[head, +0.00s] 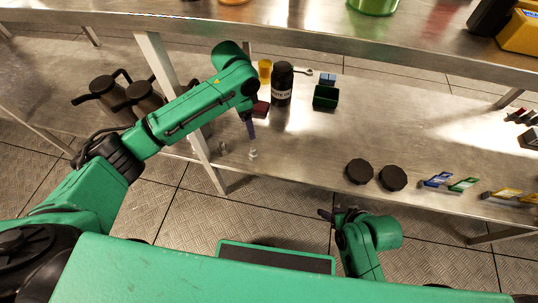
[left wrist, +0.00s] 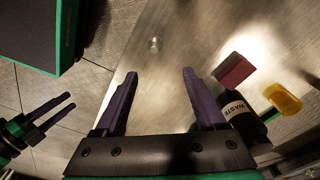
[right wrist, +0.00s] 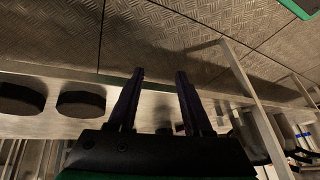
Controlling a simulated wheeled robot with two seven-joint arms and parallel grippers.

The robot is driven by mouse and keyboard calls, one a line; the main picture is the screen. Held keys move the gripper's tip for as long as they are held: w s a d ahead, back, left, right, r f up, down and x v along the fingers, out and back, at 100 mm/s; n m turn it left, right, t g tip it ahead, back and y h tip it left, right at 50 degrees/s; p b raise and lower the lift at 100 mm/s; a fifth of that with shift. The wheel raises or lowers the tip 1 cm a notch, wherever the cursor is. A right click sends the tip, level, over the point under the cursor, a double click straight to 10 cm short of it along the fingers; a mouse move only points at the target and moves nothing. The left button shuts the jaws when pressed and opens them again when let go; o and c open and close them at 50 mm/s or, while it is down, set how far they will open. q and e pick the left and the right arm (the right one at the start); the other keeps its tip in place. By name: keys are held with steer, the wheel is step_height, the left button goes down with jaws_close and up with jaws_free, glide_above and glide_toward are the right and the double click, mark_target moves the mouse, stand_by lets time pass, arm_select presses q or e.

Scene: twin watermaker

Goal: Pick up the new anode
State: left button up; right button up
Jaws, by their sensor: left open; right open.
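My left gripper is open and empty. My right gripper (head: 326,214) is off the shelf's front edge. Its jaws (right wrist: 158,75) are open and empty.
A maroon block (head: 260,109), a black waste bottle (head: 281,87), a yellow cup (head: 265,69) and a green bin (head: 326,96) stand behind my left gripper. Two black round caps (head: 376,175) lie right. A shelf leg (head: 180,110) stands left. The shelf middle is clear.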

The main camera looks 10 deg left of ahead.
mark_target(253, 149)
arm_select(q)
steer(key=shift+m+y, duration=0.4)
steer(key=shift+m, duration=0.2)
steer(key=f+b, duration=0.1)
steer(key=f, duration=0.1)
steer(key=f+b, duration=0.1)
steer(key=f, duration=0.2)
steer(key=s+f+b, duration=0.1)
steer(key=f+b, duration=0.1)
steer(key=shift+f, duration=0.7)
steer(key=f+b, duration=0.1)
steer(key=f, duration=0.1)
steer(key=d+f+b, duration=0.1)
steer(key=f+b, duration=0.1)
steer(key=shift+w+f, duration=0.1)
steer(key=shift+f, duration=0.15)
steer(key=shift+f+b, duration=0.3)
steer(key=shift+f, duration=0.05)
steer(key=shift+r, duration=0.1)
arm_select(e)
steer(key=w+a+f+m+t+y, duration=0.1)
steer(key=w+a+f+t+y, duration=0.1)
steer(key=a+f+t, duration=0.3)
steer(key=a+t+y, duration=0.1)
steer(key=a, duration=0.2)
steer(key=shift+w+f+t+y, duration=0.2)
steer(key=shift+f+t+y, duration=0.1)
steer(key=shift+f, duration=0.1)
arm_select(q)
jaws_close()
